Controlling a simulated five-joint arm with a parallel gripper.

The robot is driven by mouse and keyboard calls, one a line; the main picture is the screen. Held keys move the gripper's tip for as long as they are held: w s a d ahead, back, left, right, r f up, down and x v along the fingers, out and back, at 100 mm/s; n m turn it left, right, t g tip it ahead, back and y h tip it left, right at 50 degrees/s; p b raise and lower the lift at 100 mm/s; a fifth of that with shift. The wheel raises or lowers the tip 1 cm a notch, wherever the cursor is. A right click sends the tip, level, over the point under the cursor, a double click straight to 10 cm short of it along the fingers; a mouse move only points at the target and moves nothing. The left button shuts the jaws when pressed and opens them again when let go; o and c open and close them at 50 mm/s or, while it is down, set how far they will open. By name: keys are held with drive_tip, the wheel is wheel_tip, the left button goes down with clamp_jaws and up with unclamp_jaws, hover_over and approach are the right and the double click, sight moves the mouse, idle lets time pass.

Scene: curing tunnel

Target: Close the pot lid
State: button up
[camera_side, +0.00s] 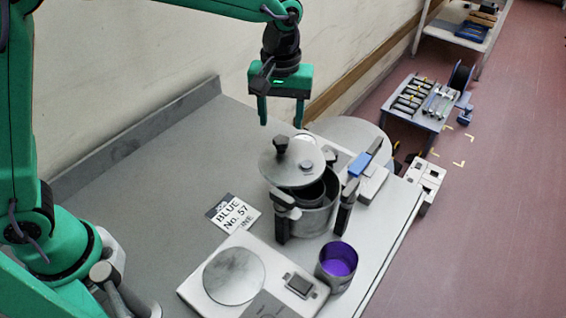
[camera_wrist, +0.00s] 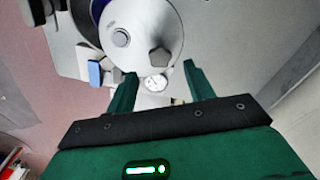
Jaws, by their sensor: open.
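The grey pot (camera_side: 313,221) stands near the right side of the table, with dark upright handles at its sides. Its round metal lid (camera_side: 300,173) sits raised and tilted over the back left of the pot, and the dark interior shows below its front edge. The lid has a black knob (camera_side: 281,144). My gripper (camera_side: 281,124) is open and empty, fingers pointing down, above and behind the lid. In the wrist view the lid (camera_wrist: 142,20) and its knob (camera_wrist: 160,57) lie just beyond the open fingers of my gripper (camera_wrist: 159,69). Most of the pot is hidden there.
A white scale (camera_side: 205,289) and a cup with purple inside (camera_side: 337,266) stand in front. A blue-topped block (camera_side: 360,164) is at right. A round gauge (camera_wrist: 155,83) shows between my fingers. The left table is clear.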

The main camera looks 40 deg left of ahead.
sight(281, 139)
drive_tip(key=shift+f, duration=2.45)
clamp_jaws()
